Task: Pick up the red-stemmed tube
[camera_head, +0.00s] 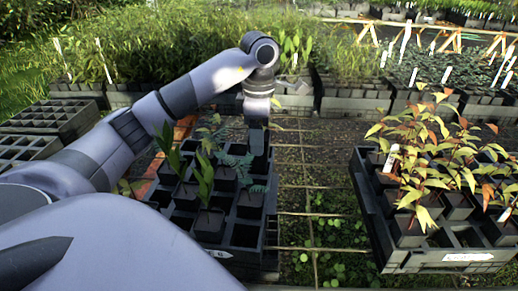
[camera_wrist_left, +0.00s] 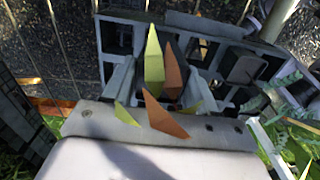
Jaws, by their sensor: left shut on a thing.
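My left gripper (camera_head: 258,152) points down over the back right part of a dark crate (camera_head: 246,260). In the left wrist view, the gripper (camera_wrist_left: 158,85) is shut on a tube whose yellow-green and orange-brown leaves, the red-stemmed tube (camera_wrist_left: 171,72), rise between the two fingers. In the head view the gripper hides most of the plant; only small yellowish leaf tips show beside the wrist. I cannot tell whether the pot is clear of its cell. My right gripper is not in view.
Green-leaved tubes (camera_head: 204,182) stand in the dark crate beside the gripper, with some empty cells. A right crate (camera_head: 400,257) holds several red-and-yellow-leaved tubes (camera_head: 432,165). Weedy ground (camera_head: 318,215) lies between the crates. Empty black trays (camera_head: 30,148) are at left; planted rows stand behind.

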